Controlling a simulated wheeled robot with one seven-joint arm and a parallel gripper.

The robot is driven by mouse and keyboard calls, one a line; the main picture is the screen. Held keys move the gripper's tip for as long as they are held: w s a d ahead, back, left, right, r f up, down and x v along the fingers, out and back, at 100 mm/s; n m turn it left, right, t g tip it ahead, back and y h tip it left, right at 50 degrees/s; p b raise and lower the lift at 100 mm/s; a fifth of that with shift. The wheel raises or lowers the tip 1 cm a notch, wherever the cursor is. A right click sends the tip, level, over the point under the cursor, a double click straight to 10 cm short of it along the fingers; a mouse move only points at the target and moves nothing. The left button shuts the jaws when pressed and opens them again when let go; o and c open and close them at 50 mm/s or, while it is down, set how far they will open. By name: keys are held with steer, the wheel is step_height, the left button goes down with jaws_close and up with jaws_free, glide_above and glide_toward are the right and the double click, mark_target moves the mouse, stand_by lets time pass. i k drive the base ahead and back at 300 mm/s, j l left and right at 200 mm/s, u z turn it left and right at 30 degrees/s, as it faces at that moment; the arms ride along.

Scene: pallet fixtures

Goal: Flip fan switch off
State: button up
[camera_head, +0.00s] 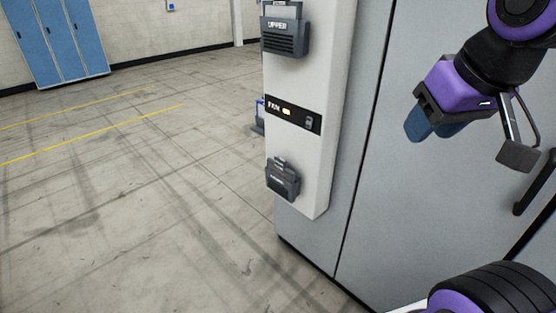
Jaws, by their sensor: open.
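The fan switch (309,122) is a small grey rocker at the right end of a black strip labelled FAN (292,113). A small yellow light (286,112) glows on the strip, left of the switch. The strip sits on a tall white panel (324,165) on the side of a grey cabinet. My gripper (424,130), purple and black with blue fingers, is at the upper right. It is open and empty, to the right of the switch and apart from it. Its far finger is partly hidden.
A dark grey unit labelled UPPER (285,37) sticks out above the strip, and a similar unit (282,179) sticks out below it. The grey cabinet (374,240) fills the right side, with a black handle (535,182). The floor (130,210) at left is clear. Blue lockers (62,45) stand far back.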

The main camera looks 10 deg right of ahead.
mark_target(308, 122)
steer(key=k+l+z, duration=0.25)
steer(key=k+l, duration=0.55)
steer(key=k+l+z, duration=0.25)
steer(key=k+l, duration=0.65)
steer(key=i+j+u, duration=0.15)
steer(key=i+j, duration=0.25)
steer(key=i+j+u, duration=0.2)
steer(key=i+j, duration=0.15)
steer(key=i, duration=0.25)
steer(key=i+j+u, duration=0.15)
steer(key=i+j, duration=0.15)
steer(key=i, duration=0.25)
